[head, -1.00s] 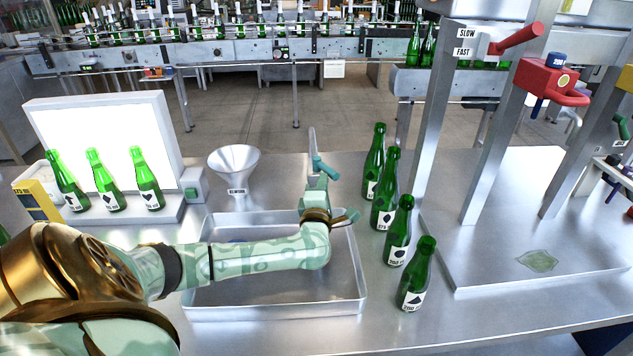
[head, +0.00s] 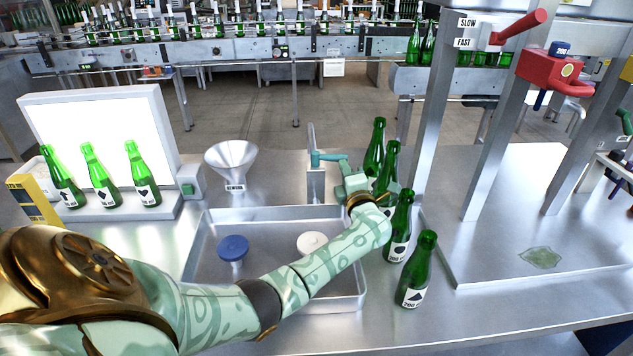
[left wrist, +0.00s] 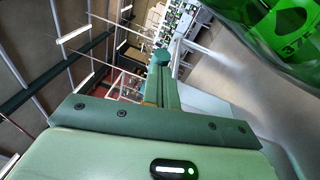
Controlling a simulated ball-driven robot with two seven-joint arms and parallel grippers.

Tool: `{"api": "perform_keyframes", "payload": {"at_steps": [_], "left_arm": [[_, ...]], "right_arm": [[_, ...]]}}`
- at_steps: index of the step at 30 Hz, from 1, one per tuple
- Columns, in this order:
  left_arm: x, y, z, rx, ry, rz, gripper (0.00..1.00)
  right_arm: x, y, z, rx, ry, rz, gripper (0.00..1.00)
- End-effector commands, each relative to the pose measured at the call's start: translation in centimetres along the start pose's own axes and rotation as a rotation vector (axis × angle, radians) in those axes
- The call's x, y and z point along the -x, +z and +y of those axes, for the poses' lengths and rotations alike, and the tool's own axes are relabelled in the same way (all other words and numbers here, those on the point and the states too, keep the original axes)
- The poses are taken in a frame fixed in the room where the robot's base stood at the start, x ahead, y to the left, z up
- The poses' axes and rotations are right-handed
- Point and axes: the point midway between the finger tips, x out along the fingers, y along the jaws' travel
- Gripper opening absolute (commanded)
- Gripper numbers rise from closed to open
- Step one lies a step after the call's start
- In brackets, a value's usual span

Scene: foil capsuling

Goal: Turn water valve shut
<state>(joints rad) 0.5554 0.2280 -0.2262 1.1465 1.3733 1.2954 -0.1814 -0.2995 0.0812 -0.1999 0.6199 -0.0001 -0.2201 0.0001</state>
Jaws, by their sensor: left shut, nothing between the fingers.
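The water valve has a teal lever (head: 328,157) on an upright metal post (head: 315,180) behind the tray. The lever lies roughly level and points right from the post. My left gripper (head: 346,170) is at the lever's right end, just in front of the green bottles. Its fingers are shut and empty. I cannot tell whether they touch the lever. In the left wrist view, the shut fingers (left wrist: 162,75) point away from the camera, and a green bottle (left wrist: 275,35) is close at the upper right. My right gripper is not in view.
A row of green bottles (head: 399,225) stands close to the right of my left forearm. The metal tray (head: 205,280) below holds a blue knob-like piece (head: 233,249) and a white one (head: 311,242). A funnel (head: 231,160) stands left of the valve.

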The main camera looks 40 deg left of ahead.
Motion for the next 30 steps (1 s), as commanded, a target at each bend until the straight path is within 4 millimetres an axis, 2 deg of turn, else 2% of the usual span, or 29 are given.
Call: {"api": "perform_keyframes", "payload": {"at_steps": [24, 27, 30], "left_arm": [[-0.6, 0.6, -0.1, 0.000, 0.001, 0.000, 0.00], [-0.7, 0.6, 0.4, 0.002, 0.001, -0.001, 0.00], [-0.9, 0.9, 1.9, 0.004, 0.001, 0.000, 0.00]], "right_arm": [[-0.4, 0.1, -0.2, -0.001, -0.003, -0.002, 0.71], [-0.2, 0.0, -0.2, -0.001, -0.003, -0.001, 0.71], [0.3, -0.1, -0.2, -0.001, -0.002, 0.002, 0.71]]}}
